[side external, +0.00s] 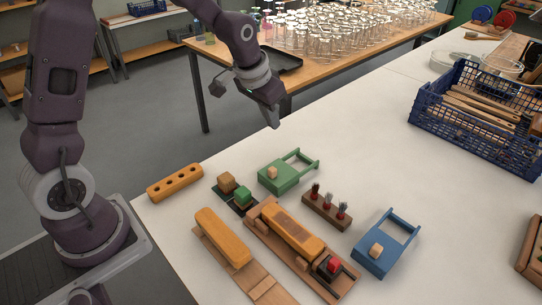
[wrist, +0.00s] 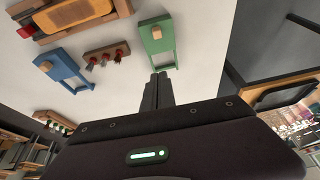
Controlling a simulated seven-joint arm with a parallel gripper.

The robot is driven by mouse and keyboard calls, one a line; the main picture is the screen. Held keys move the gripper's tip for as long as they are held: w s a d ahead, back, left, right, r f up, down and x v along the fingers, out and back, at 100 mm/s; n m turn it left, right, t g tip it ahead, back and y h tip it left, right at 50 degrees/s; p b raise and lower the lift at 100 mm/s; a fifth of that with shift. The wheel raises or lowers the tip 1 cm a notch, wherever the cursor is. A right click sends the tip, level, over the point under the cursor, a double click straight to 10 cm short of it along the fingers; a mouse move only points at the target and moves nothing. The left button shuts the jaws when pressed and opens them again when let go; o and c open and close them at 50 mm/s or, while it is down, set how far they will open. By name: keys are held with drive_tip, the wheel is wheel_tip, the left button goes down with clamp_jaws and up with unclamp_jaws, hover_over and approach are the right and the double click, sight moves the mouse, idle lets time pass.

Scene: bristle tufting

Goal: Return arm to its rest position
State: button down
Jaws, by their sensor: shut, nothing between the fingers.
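My gripper (side external: 273,118) hangs in the air above and behind the work pieces, near the table's far edge, with its fingers shut and empty. In the wrist view its two fingers (wrist: 157,88) stand together at the middle. The green frame with a handle (side external: 284,176) is the closest piece below it, and it also shows in the wrist view (wrist: 157,43). My gripper is apart from everything. My arm is raised and bent over from the base at the left.
On the white table (side external: 400,130) are a holed orange bar (side external: 174,182), an orange block on a board (side external: 222,236), a fixture with another orange block (side external: 291,228), a tuft holder (side external: 327,210) and a blue frame (side external: 376,259). A blue crate (side external: 440,128) stands at the right.

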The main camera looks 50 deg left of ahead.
drive_tip(key=s+d+r, duration=0.2)
drive_tip(key=s+r, duration=0.8)
drive_tip(key=s+d+r, duration=0.1)
drive_tip(key=s, duration=0.8)
drive_tip(key=s+d+r+t, duration=0.1)
drive_tip(key=s, duration=0.8)
drive_tip(key=shift+d+r, duration=0.3)
drive_tip(key=shift+d, duration=0.05)
drive_tip(key=shift+s, duration=0.1)
